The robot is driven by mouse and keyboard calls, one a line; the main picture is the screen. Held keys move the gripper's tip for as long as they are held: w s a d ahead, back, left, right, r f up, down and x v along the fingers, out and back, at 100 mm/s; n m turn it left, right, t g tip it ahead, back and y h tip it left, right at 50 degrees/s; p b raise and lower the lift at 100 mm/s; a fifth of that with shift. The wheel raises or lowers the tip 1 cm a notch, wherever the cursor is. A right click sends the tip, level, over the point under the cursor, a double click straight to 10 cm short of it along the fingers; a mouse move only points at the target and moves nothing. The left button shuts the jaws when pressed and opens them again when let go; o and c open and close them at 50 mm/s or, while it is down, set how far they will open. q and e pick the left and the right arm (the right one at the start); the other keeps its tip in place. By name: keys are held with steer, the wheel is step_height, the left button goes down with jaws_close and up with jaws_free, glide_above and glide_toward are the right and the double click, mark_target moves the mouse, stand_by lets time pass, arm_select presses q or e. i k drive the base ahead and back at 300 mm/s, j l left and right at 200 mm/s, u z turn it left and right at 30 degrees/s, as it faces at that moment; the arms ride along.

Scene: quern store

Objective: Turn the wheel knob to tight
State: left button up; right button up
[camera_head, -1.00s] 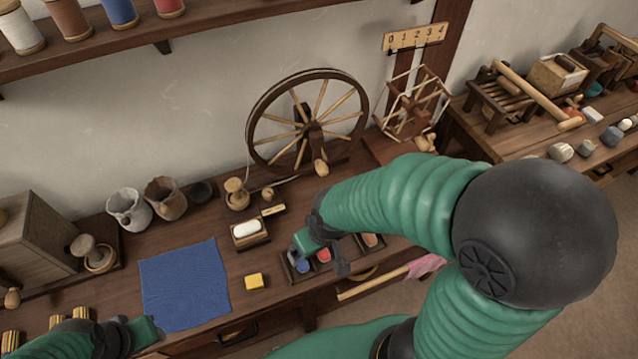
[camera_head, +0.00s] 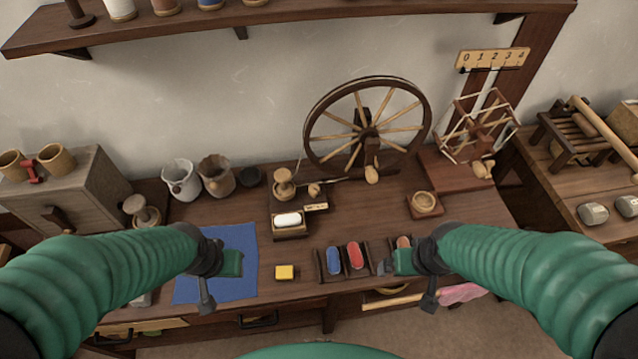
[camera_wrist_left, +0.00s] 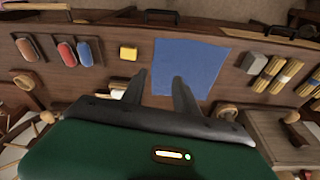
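The spinning wheel (camera_head: 368,130) stands upright at the back of the bench. A pale wooden knob (camera_head: 372,174) sits low at its front; its setting is not readable. A small lettered plate (camera_head: 316,207) lies to the left of it, too small to read. My left gripper (camera_head: 218,280) is over the blue cloth, in front and left of the wheel. In the left wrist view its two fingers (camera_wrist_left: 160,88) are apart with nothing between them.
A blue cloth (camera_head: 240,240), a yellow block (camera_head: 284,272) and a tray (camera_head: 341,275) with coloured pieces lie along the front. A wooden bobbin (camera_head: 284,186) stands left of the wheel. A skein winder (camera_head: 480,130) stands to the right. Jugs (camera_head: 181,180) stand at back left.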

mark_target(314, 189)
steer(key=i+l, duration=0.1)
steer(key=l, duration=0.4)
steer(key=i+l+z, duration=0.1)
steer(key=l, duration=0.4)
steer(key=i+l, duration=0.1)
steer(key=l, duration=0.35)
steer(key=l+z, duration=0.05)
